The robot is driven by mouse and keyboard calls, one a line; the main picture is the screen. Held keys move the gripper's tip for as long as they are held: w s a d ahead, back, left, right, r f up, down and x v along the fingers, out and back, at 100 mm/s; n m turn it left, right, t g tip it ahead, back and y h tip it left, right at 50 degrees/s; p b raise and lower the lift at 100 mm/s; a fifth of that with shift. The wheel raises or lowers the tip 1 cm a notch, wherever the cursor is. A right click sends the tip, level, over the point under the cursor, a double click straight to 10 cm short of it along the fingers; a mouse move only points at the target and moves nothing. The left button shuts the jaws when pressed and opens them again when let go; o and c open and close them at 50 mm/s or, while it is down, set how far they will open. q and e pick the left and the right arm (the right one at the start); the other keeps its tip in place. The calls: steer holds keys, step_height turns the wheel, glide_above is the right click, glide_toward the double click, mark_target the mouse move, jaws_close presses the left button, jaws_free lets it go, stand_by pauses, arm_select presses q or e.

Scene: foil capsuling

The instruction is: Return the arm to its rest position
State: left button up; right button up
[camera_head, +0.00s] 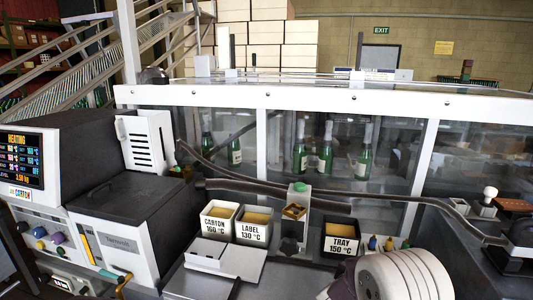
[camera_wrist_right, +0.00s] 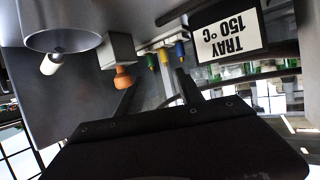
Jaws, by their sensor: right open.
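My right gripper (camera_wrist_right: 156,82) shows in the right wrist view, with its dark body at the bottom and two dark fingers pointing up the picture. The fingers are apart with nothing visible between them, so it is open and empty. In that view it is near several coloured-tipped pieces (camera_wrist_right: 165,58) and an orange knob (camera_wrist_right: 123,77) on a grey block. In the head view I cannot make out either gripper's fingers. My left gripper is not in view.
Label bins marked CARTON (camera_head: 215,226), LABEL (camera_head: 252,231) and TRAY (camera_head: 342,245) stand before a glazed enclosure holding green bottles (camera_head: 325,160). The TRAY sign (camera_wrist_right: 228,36) is upside down in the wrist view. A machine with a HEATING screen (camera_head: 22,160) stands at left.

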step_height(320, 180, up, 7)
steer(key=a+n+t+y+p, duration=0.1)
steer(key=n+t+y+p, duration=0.1)
steer(key=y, duration=0.1)
steer(key=s+a+f+n+g+y+p, duration=0.1)
steer(key=s+a+f+n+g+y, duration=0.25)
steer(key=a, duration=0.55)
steer(key=s+a+f+n+g+y, duration=0.1)
steer(key=s+f+g, duration=0.2)
steer(key=s, duration=0.7)
steer(key=s+a+f+n+g+y, duration=0.1)
steer(key=s+f+g, duration=0.3)
steer(key=s, duration=0.6)
steer(key=shift+s+a+f+n+y, duration=0.15)
steer(key=shift+s+f+n+y, duration=0.2)
steer(key=shift+f+n+y, duration=0.35)
